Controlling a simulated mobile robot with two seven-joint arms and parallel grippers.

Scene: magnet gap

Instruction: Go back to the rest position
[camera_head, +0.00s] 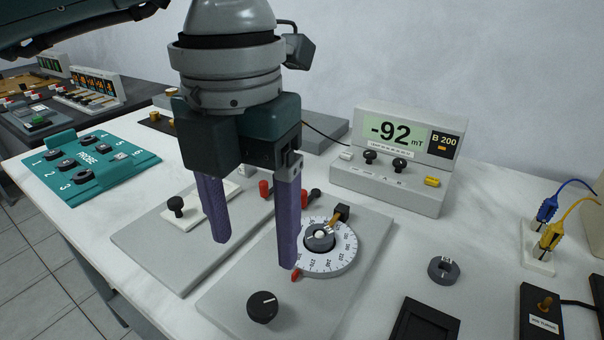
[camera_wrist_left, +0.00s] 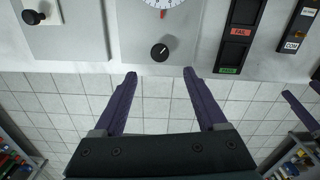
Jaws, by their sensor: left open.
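My left gripper (camera_head: 250,255) hangs from above in the head view, its two purple fingers apart with nothing between them. It is in front of the grey panel with the white dial (camera_head: 334,262) and the black knob (camera_head: 263,307), and hides part of that panel. In the left wrist view the open fingers (camera_wrist_left: 160,72) point at the bench's front edge, with the black knob (camera_wrist_left: 159,52) just beyond the fingertips, apart from them. My right gripper is not clearly seen; a purple finger-like part shows at the right edge of the wrist view.
The meter (camera_head: 392,158) reads -92 mT at the back. A teal probe tray (camera_head: 130,153) lies at the left. A dark ring (camera_head: 444,270), a black tray (camera_head: 425,322) and blue and yellow plugs (camera_head: 547,222) are at the right. Tiled floor (camera_wrist_left: 65,110) lies before the bench.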

